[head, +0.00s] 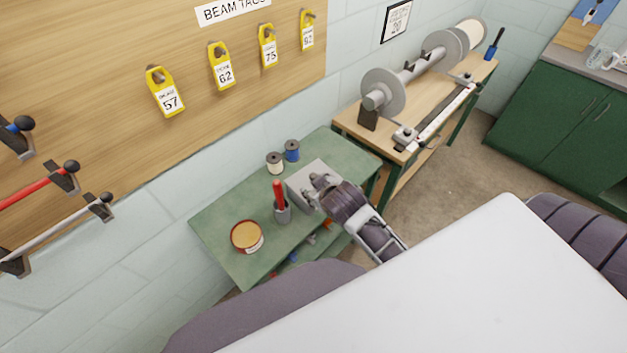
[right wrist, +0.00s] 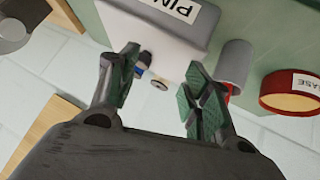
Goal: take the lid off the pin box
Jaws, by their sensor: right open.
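The pin box (head: 300,188) is a pale grey box on the green table, partly hidden by my right gripper. In the right wrist view the box (right wrist: 160,35) is at the top, with a white label (right wrist: 182,8) reading "PIN", cut off by the frame. I cannot make out a seam between lid and box. My right gripper (head: 318,184) is over the box's right part in the head view. In the wrist view its fingers (right wrist: 160,78) are apart with nothing held between them; I cannot tell whether they touch the box. My left gripper is out of view.
A grey cup (head: 283,212) with a red item stands left of the box. A red-rimmed tin (head: 247,236) is further left. A cream spool (head: 275,163) and a blue spool (head: 292,151) stand behind. The green table (head: 222,214) has free room at its left end.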

